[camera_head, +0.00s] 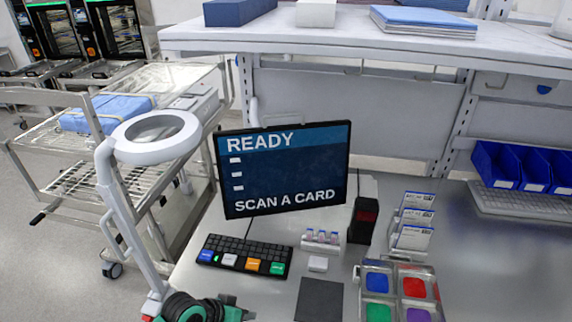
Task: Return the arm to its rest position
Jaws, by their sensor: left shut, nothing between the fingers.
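My left gripper (236,307) shows at the bottom edge, left of centre, as dark and green parts. It is shut and empty, low in front of the keyboard (244,257), beside the foot of the magnifier lamp (157,136). The rest of my left arm is mostly cut off by the bottom edge. My right gripper is out of view.
A monitor (283,170) reading "READY" and "SCAN A CARD" stands on the bench. A black scanner box (363,220), card holders (413,220) and a tray of coloured pads (399,266) stand to its right. Blue bins (497,166) are far right. A cart (60,149) stands left.

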